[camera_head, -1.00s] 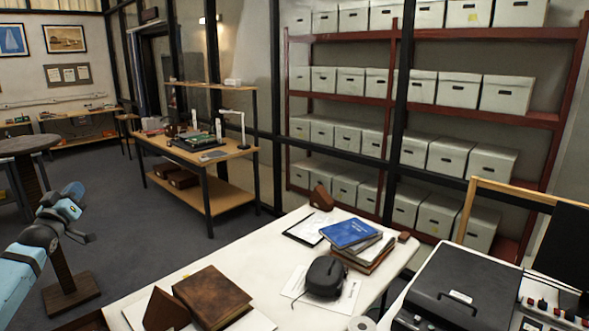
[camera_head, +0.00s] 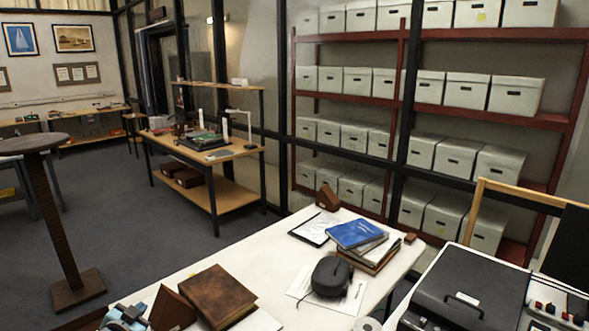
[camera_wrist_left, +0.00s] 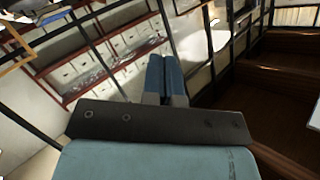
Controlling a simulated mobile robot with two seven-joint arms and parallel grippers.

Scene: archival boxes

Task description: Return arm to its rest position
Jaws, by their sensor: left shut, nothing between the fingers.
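My left gripper (camera_head: 128,318) shows at the bottom left of the head view, partly cut off by the frame's lower edge. It is beside the near left corner of the white table (camera_head: 245,262), close to a brown wedge-shaped block (camera_head: 172,309). In the left wrist view its two blue fingers (camera_wrist_left: 166,76) lie together, with nothing between them. My right gripper is not in view.
A brown book (camera_head: 217,295), a dark rounded device (camera_head: 331,277) and a book stack topped by a blue one (camera_head: 356,234) are on the table. A black case (camera_head: 470,290) stands at right. A round pedestal table (camera_head: 32,143) stands at left, with open floor beyond.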

